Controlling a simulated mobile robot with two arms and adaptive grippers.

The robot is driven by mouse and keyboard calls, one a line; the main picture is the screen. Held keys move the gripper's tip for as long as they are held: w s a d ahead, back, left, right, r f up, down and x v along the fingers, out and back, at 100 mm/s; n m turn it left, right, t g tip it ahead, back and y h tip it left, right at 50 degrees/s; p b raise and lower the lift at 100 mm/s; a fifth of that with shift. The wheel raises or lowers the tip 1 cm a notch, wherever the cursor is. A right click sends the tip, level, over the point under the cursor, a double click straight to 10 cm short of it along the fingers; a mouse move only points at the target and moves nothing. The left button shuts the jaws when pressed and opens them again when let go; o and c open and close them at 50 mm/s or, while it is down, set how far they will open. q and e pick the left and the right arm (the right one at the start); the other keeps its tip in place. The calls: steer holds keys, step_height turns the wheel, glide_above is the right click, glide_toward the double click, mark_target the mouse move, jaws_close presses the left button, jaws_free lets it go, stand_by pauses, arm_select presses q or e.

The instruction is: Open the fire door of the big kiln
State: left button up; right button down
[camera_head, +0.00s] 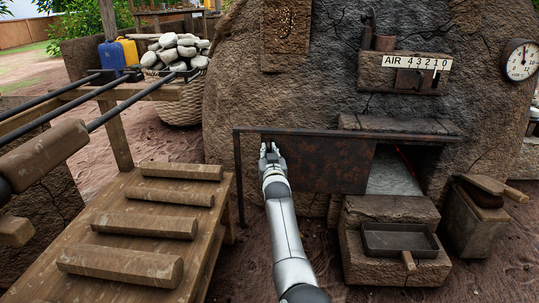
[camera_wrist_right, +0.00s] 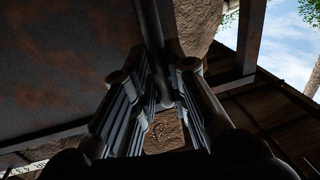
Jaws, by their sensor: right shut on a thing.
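The fire door (camera_head: 330,165) of the big kiln (camera_head: 310,95) is a rust-brown iron plate hanging on a dark rail frame. It stands to the left of the firebox mouth (camera_head: 395,172), whose pale floor and a thin orange glow show. My right gripper (camera_head: 268,150) is at the door's left edge, shut on a dark bar that looks like its handle. In the right wrist view the gripper's fingers (camera_wrist_right: 165,100) close around this dark handle bar (camera_wrist_right: 150,30), beside the rusty plate. The exact contact is in shadow. My left gripper is not in view.
A brick block with an ash pan (camera_head: 400,239) stands below the mouth.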

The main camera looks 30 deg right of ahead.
steer(key=shift+a, duration=0.15)
steer(key=c, duration=1.5)
jaws_free()
steer(key=shift+v, duration=3.8)
